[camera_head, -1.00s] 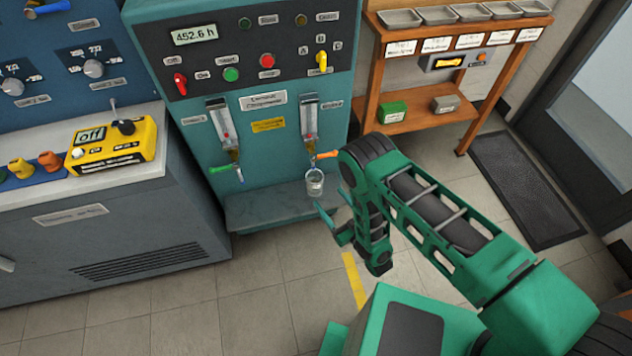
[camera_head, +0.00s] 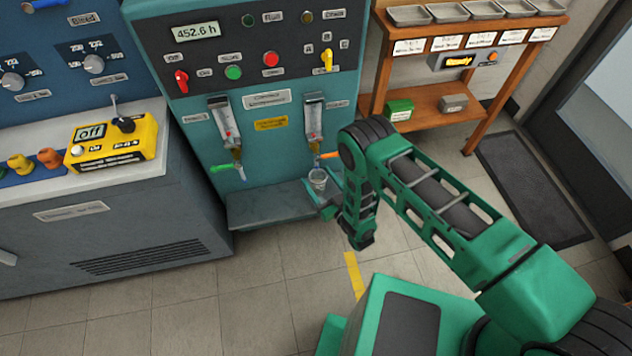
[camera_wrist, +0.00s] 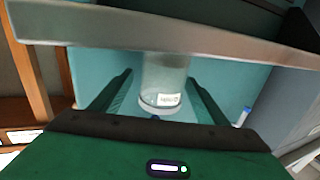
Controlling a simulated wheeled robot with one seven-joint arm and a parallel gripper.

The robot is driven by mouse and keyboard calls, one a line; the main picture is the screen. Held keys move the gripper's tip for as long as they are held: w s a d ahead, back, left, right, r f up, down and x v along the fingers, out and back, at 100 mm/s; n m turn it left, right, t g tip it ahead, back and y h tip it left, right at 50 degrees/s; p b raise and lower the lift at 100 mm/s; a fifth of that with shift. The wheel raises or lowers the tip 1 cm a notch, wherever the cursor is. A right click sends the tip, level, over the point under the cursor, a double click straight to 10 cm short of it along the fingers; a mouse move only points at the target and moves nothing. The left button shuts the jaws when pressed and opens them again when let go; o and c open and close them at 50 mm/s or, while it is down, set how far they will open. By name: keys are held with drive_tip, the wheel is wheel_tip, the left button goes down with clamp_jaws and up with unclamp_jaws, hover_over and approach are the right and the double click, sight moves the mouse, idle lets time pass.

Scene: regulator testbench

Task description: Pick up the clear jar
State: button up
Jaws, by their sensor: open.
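In the wrist view the jar (camera_wrist: 164,82) is a pale see-through cylinder with a small white label. My gripper (camera_head: 317,196) is open at the jar. In the wrist view its two green fingers (camera_wrist: 160,92) reach along the left and right sides of the jar, with a visible gap on each side. The far part of the jar is hidden behind a grey bar in that view.
The bench ledge (camera_head: 262,211) is bare left of the jar. The orange-handled tap (camera_head: 328,155) hangs just above the jar, and a green-handled tap (camera_head: 224,168) is further left. A wooden shelf (camera_head: 440,122) with trays stands to the right.

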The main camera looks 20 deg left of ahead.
drive_tip(key=shift+a, duration=0.1)
drive_tip(key=c, duration=1.3)
drive_tip(key=shift+o, duration=0.2)
